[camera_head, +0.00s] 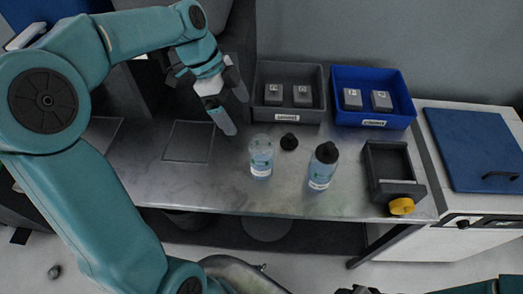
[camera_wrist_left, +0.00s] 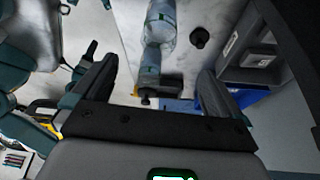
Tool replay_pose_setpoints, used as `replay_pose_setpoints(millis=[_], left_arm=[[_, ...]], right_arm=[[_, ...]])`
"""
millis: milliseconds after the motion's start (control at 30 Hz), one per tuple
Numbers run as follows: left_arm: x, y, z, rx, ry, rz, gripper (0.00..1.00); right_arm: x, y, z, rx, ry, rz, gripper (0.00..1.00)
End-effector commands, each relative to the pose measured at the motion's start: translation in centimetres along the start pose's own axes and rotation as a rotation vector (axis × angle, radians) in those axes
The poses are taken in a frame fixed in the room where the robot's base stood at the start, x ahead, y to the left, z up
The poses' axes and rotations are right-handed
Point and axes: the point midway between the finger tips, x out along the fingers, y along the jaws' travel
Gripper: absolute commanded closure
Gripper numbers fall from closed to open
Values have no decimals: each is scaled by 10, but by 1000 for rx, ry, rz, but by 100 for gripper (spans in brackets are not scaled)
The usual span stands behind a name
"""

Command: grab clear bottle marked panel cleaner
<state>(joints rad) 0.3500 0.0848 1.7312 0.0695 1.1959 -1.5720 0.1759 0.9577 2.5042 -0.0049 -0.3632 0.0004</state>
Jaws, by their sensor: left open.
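Two clear bottles stand upright on the grey worktop in the head view. The left bottle (camera_head: 261,157) has no cap, and the right bottle (camera_head: 321,170) wears a black cap. Both carry small labels that I cannot read, so I cannot tell which is panel cleaner. My left gripper (camera_head: 234,108) is open and empty, above the worktop, left of and behind the uncapped bottle, apart from it. In the left wrist view, the uncapped bottle (camera_wrist_left: 161,25) shows beyond the open fingers of my left gripper (camera_wrist_left: 157,70). A dark part at the head view's bottom edge may be my right gripper.
A loose black cap (camera_head: 289,142) lies between the bottles. A grey bin (camera_head: 288,115) and a blue bin (camera_head: 372,119), holding small grey boxes, stand at the back. A dark holder with a yellow knob (camera_head: 402,206) is right. The worktop's front edge is close to the bottles.

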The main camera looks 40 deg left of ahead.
Motion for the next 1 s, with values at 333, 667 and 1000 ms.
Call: replay_pose_setpoints(millis=[333,667,1000], left_arm=[[68,8,-2,3,0,8,0],[111,8,-2,2,0,1,0],[157,3,-4,2,0,3,0]], right_arm=[[-1,0,0,0,-1,0,57],[-2,-1,0,0,-1,0,57],[-12,-4,0,0,0,0,57]])
